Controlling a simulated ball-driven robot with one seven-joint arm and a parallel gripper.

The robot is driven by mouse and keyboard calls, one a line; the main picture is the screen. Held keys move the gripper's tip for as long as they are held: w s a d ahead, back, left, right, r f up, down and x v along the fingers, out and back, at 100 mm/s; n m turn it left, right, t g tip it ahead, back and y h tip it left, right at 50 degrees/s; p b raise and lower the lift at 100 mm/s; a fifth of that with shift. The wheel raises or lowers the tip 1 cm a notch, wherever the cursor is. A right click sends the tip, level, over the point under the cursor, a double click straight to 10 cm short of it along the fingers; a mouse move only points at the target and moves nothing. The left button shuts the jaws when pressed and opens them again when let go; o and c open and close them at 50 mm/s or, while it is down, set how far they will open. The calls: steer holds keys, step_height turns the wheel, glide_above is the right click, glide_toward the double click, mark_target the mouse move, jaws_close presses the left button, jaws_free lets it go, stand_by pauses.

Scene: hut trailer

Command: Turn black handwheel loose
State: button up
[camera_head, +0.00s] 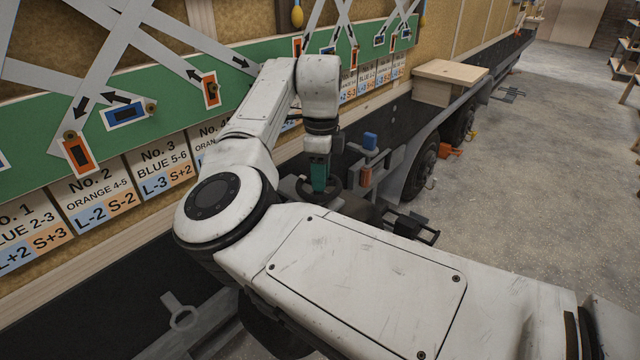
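The black handwheel (335,184) is low on the trailer's side, near the middle of the view, and only part of its dark rim shows. My gripper (318,188) points down at the handwheel, with its teal part over the middle of the wheel. The gripper overlaps the wheel in this view, and whether it touches is unclear. The fingertips are too small and dark to show if they are open or shut. My arm hides the area below and left of the wheel.
A blue block (370,141) and an orange-red block (365,177) sit on a grey bracket just right of the wheel. A tyre (422,168) and a wooden box (450,72) are farther along the trailer. Grey floor (540,190) at right is mostly clear.

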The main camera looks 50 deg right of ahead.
steer(key=shift+f, duration=1.05)
jaws_close()
